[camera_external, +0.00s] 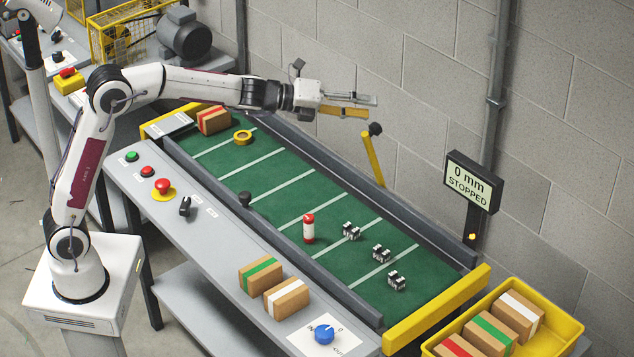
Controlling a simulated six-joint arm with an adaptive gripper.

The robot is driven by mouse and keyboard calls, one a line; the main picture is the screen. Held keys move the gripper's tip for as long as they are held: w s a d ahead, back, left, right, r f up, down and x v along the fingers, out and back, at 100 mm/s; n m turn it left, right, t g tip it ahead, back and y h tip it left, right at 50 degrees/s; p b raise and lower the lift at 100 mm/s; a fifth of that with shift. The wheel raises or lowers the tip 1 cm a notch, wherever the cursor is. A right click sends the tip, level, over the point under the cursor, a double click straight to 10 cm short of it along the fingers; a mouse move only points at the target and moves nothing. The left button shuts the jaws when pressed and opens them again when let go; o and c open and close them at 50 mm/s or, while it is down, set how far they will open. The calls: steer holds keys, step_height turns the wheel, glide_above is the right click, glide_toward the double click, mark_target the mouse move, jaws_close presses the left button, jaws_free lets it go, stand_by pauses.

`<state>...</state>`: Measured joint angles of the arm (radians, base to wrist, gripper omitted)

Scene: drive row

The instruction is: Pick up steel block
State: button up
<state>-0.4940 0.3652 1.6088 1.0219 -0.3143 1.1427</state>
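Three small silver-and-black blocks stand in a loose row on the right part of the green belt: one at the back (351,231), one in the middle (381,253) and one nearest the front (397,280). They look metallic, but at this size I cannot tell which is the steel block. My gripper (346,105) is stretched out level, high above the far side of the belt, well away from these blocks. It shows a grey bar above a tan bar, both pointing right. I cannot tell whether it is open or shut.
The belt (275,198) also carries a red-and-white cylinder (308,229), a yellow tape roll (243,137) and a red-striped box (213,120). A yellow lever (373,158) rises behind it. The display (470,184) reads "0 mm STOPPED". A yellow crate (565,331) holds striped boxes.

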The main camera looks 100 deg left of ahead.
steer(key=w+a+f+m+h, duration=0.3)
steer(key=w+a+f+m, duration=0.15)
steer(key=f+m, duration=0.3)
steer(key=m+g+h, duration=0.5)
steer(key=m+h, duration=0.4)
steer(key=m, duration=0.6)
glide_toward(347, 224)
steer(key=shift+w+d+f, duration=0.25)
steer(key=shift+d+f, duration=0.15)
steer(key=shift+f, duration=0.2)
steer(key=shift+w+d+f, duration=0.2)
steer(key=shift+d+f, duration=0.25)
steer(key=shift+f, duration=0.15)
steer(key=shift+x, duration=1.35)
steer(key=shift+w, duration=0.15)
steer(key=shift+w+r+x, duration=0.15)
steer(key=shift+r+x, duration=0.05)
steer(key=shift+x, duration=1)
steer(key=shift+w+r+x, duration=0.15)
steer(key=shift+x, duration=1.1)
